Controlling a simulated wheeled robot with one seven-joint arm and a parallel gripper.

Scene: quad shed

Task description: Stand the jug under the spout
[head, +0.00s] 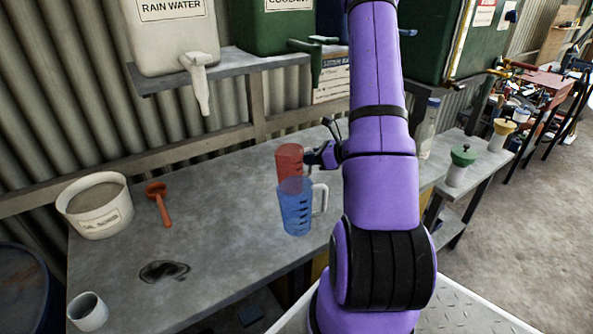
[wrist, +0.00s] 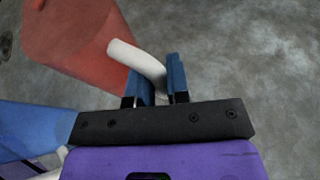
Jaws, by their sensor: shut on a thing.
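A red jug (head: 289,154) is on or just above the workbench, behind a blue jug (head: 296,212) that partly hides it. My gripper (head: 314,155) is at the red jug's right side. In the wrist view, my gripper (wrist: 160,85) is shut on the red jug's white handle (wrist: 137,56). The blue jug also shows at the left there (wrist: 30,130). I cannot tell whether the red jug touches the bench. A white spout (head: 200,85) hangs from the white rain water tank (head: 175,40). A green spout (head: 314,62) is on the green tank (head: 275,30).
The grey workbench (head: 215,220) has free room at its middle left. A white bucket (head: 95,205), an orange scoop-like tool (head: 158,203), a dark stain and a grey cup (head: 88,311) are at left. A shelf (head: 230,66) bears the tanks. Lidded containers (head: 461,165) stand at right.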

